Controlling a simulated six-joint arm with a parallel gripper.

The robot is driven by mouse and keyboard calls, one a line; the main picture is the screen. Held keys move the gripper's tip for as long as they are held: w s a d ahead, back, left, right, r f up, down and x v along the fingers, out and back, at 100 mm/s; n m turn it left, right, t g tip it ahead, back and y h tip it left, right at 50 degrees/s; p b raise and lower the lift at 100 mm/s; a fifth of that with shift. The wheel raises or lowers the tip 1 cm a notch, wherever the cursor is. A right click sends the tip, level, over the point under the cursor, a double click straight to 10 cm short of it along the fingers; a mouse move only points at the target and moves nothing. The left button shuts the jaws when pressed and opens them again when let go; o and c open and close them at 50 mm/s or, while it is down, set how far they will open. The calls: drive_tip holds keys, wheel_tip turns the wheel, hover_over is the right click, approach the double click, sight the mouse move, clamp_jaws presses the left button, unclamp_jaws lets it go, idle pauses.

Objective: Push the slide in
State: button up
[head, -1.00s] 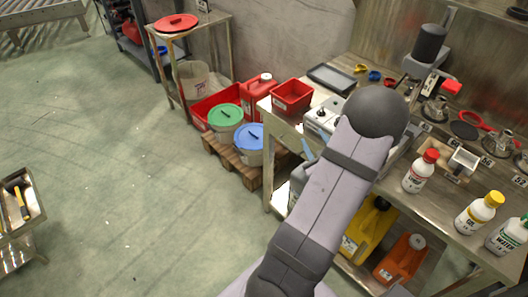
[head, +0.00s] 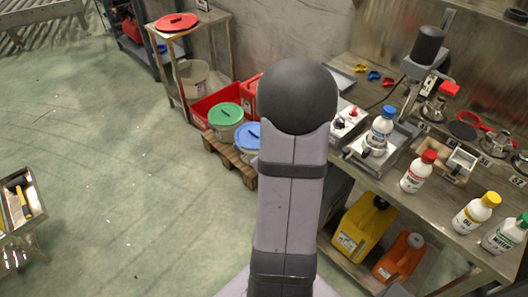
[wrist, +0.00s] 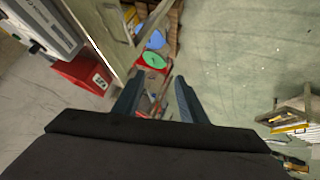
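My gripper (wrist: 157,98) shows in the wrist view with its two dark fingers apart and nothing between them. It points past the bench's end toward the floor and the lidded buckets. In the head view it is hidden behind my own arm. I cannot tell for sure which part is the slide. A grey metal tray-like unit (head: 400,146) stands on the bench in the head view, with a blue-capped white bottle (head: 379,131) at it. Next to it is a pale control box (head: 343,124) with a red knob. My gripper touches none of these.
The steel bench (head: 440,212) carries a red-capped bottle (head: 419,172), a yellow-capped bottle (head: 476,214) and a green-capped bottle (head: 507,235). Green-lidded (head: 225,115) and blue-lidded (head: 247,137) buckets stand beyond.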

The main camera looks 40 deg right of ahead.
sight(347, 153)
drive_tip(key=shift+a, duration=0.5)
drive_tip(key=shift+c, duration=0.2)
drive_tip(key=s+d+r+m+t+h, duration=0.3)
drive_tip(key=s+d+m+h, duration=0.1)
drive_tip(key=s+d, duration=0.75)
drive_tip(key=s+d+m+h, duration=0.1)
drive_tip(key=s, duration=0.2)
drive_tip(key=s+d+m+t+h+b, duration=0.1)
drive_tip(key=s, duration=0.1)
drive_tip(key=s+d+m+t+h+b, duration=0.1)
drive_tip(key=s, duration=0.2)
drive_tip(key=shift+s+r+m+h, duration=0.3)
drive_tip(key=shift+m, duration=0.1)
drive_tip(key=shift+s+f, duration=0.2)
drive_tip(key=shift+f, duration=0.15)
